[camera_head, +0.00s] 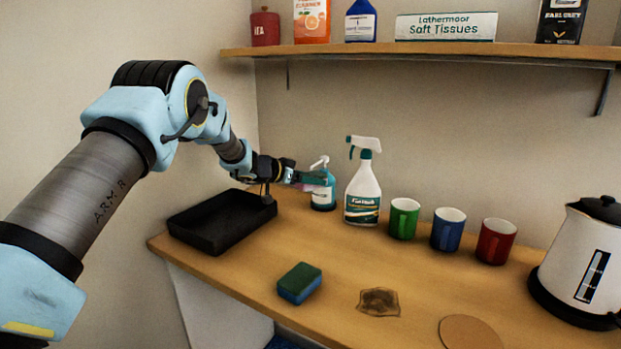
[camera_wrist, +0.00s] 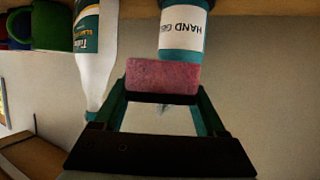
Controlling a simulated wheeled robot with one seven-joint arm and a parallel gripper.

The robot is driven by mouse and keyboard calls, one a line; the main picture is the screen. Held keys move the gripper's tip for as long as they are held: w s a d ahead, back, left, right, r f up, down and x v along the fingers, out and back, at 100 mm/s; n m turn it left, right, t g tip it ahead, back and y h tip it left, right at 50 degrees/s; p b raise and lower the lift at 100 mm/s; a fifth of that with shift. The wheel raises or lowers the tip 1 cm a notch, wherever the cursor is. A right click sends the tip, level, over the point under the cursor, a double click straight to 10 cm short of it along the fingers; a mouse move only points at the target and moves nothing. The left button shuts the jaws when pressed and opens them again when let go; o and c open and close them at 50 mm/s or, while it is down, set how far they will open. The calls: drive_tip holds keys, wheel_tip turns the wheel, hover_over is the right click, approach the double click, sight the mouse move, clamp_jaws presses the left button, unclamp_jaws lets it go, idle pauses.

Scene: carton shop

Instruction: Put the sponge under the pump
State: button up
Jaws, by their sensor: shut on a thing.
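My gripper (camera_head: 308,180) is shut on a pink sponge (camera_wrist: 163,77), which spans between its two green fingers in the wrist view. The pump bottle (camera_head: 322,198), with a white pump head, stands at the back of the counter. Its spout points left, toward my gripper. In the upside-down wrist view the bottle (camera_wrist: 183,35) reads "HAND GE" and stands directly beyond the sponge. The sponge is in front of the bottle and appears below spout height; whether they touch, I cannot tell. A second sponge, green and blue (camera_head: 299,284), lies on the counter at the front.
A black tray (camera_head: 217,243) sits below my forearm. A spray bottle (camera_head: 363,190) stands right of the pump, then green (camera_head: 403,221), blue (camera_head: 447,230) and red (camera_head: 495,242) mugs and a kettle (camera_head: 582,262). A brown stain (camera_head: 379,302) and round coaster (camera_head: 469,333) lie in front.

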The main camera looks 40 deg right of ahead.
drive_tip(key=shift+f, duration=0.4)
drive_tip(key=o, duration=1.2)
drive_tip(key=shift+o, duration=0.2)
drive_tip(key=shift+r, duration=0.15)
drive_tip(key=shift+r, duration=0.25)
drive_tip(key=shift+w+a+r, duration=0.15)
drive_tip(key=shift+a+r, duration=0.1)
drive_tip(key=b+v, duration=0.3)
drive_tip(key=v, duration=0.8)
drive_tip(key=shift+a, duration=0.2)
drive_tip(key=shift+r, duration=0.1)
